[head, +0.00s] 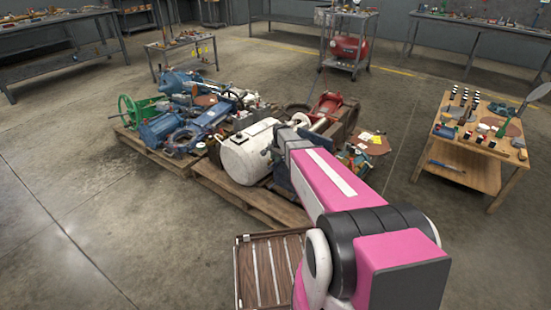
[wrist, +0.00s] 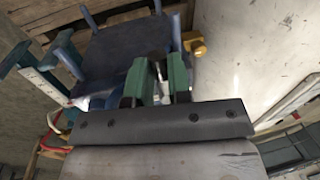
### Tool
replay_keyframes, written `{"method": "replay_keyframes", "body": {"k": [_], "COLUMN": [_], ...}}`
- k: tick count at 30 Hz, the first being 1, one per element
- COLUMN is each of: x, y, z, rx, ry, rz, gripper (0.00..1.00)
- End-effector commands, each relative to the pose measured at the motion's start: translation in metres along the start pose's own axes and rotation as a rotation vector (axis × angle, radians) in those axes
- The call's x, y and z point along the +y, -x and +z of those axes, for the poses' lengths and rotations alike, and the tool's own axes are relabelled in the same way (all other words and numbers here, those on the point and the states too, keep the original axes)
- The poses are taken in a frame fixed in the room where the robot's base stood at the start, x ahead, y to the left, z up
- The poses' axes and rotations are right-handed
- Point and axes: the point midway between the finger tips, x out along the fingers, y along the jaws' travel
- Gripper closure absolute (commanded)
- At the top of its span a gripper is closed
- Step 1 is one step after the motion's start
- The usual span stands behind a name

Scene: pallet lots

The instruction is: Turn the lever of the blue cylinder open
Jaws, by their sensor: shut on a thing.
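In the wrist view, my gripper (wrist: 160,65) has green fingers closed close together at the edge of a dark blue body, which appears to be the blue cylinder (wrist: 115,50). The narrow piece between the fingers is mostly hidden and looks like the lever. A brass-coloured fitting (wrist: 195,44) sticks out just right of the fingertips. In the head view, a bit of dark blue (head: 282,175) shows between the white tank and my arm. My arm hides the gripper and the lever there.
The white tank (head: 246,158) stands close on the left of my arm in the head view. Pallets (head: 230,200) hold blue machine parts (head: 165,130) further left. A wooden bench (head: 470,168) with small items stands at right. The floor at left is clear.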

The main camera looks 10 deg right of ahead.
Motion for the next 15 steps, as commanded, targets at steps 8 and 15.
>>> {"method": "replay_keyframes", "body": {"k": [8,15], "x": [0.007,0.017], "y": [0.002,0.003], "z": [-0.001,-0.004], "rx": [-0.024,-0.059], "ry": [0.125,0.312], "rz": [0.0,0.0], "gripper": [1.0,1.0]}}
